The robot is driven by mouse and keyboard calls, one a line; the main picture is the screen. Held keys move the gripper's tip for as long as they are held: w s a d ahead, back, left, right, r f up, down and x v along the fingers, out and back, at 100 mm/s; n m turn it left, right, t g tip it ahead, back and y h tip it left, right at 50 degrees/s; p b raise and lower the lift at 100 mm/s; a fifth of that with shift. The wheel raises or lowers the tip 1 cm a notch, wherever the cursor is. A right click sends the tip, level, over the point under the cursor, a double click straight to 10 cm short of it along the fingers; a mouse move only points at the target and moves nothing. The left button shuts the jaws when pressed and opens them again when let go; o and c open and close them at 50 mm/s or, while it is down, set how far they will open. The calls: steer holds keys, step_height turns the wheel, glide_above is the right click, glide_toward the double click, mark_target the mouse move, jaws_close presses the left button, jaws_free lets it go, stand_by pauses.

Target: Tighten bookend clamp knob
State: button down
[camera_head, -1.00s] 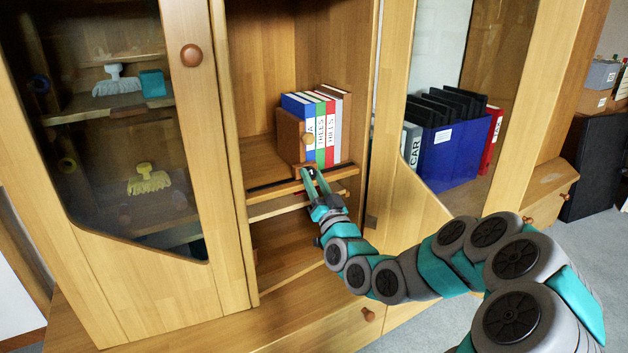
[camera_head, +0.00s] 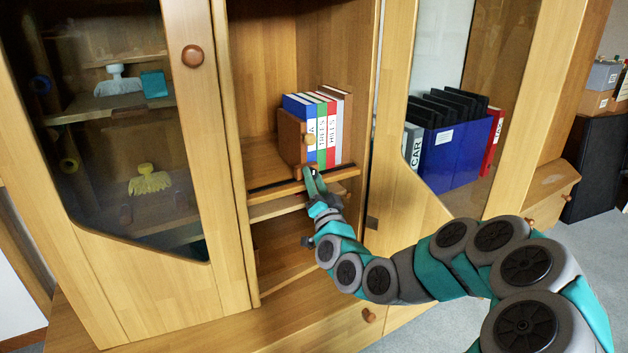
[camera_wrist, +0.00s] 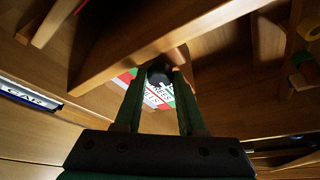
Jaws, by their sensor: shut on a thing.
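A brown wooden bookend (camera_head: 290,137) stands upright on the cabinet shelf, at the left of a row of books (camera_head: 325,128). My gripper (camera_head: 312,173) reaches up from below to the shelf's front edge, just under the bookend and books. In the wrist view, my gripper (camera_wrist: 159,80) has its two fingers on either side of a dark rounded clamp knob (camera_wrist: 158,74) and is shut on it. The books' lettered spines show behind the knob. In the head view the fingers hide the knob, and how tight the clamp is cannot be seen.
The shelf (camera_head: 258,166) is bare left of the bookend. Another shelf board lies close below. A glass door (camera_head: 120,130) with a round knob (camera_head: 192,56) is at the left. Blue binders (camera_head: 452,155) stand behind glass at the right.

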steer(key=c, duration=0.5)
jaws_free()
steer(key=shift+n, duration=0.3)
